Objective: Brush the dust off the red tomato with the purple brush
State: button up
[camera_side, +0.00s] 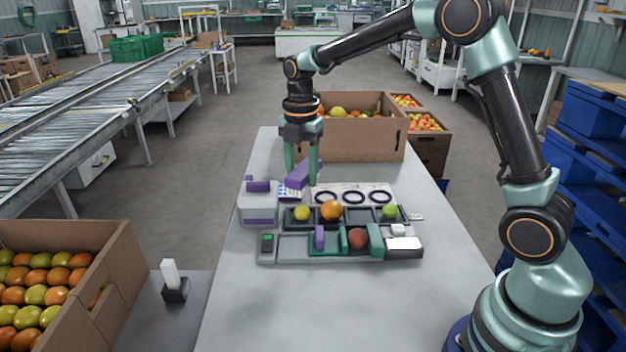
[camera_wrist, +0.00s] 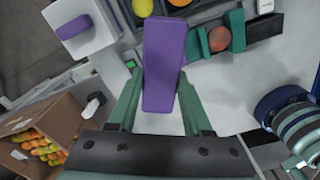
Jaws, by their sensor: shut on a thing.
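My gripper (camera_side: 303,178) is above the back left of the grey table, shut on the purple brush (camera_side: 297,175). The brush is a purple block between the fingers; it fills the middle of the wrist view (camera_wrist: 165,65), where my gripper (camera_wrist: 160,92) shows from behind. Any bristles are hidden. The red tomato (camera_side: 358,238) sits in the front row of the tray, between green upright pieces; it also shows at the upper right of the wrist view (camera_wrist: 219,39). The brush is apart from the tomato, behind and left of it. Dust on the tomato is too small to tell.
A white box with purple parts (camera_side: 257,208) stands left. A cardboard box (camera_side: 350,142) stands behind. The table's front is clear.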

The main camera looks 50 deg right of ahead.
aim_at(360, 231)
jog(key=s+d+f+m, duration=0.1)
jog(key=s+d, duration=0.1)
jog(key=s, duration=0.1)
jog(key=s+d+f+m, duration=0.1)
jog(key=s+d+f, duration=0.1)
jog(key=s, duration=0.2)
jog(key=s+d+f+m, duration=0.1)
jog(key=s+d+f, duration=0.1)
jog(key=s, duration=0.2)
jog(key=shift+m, duration=0.4)
jog(key=shift+w+f, duration=0.1)
jog(key=shift+f, duration=2.1)
jog(key=shift+a, duration=0.25)
jog(key=shift+a, duration=0.6)
jog(key=shift+f, duration=0.55)
dwell(1.0)
jog(key=shift+d, duration=0.15)
jog(key=shift+d, duration=1.45)
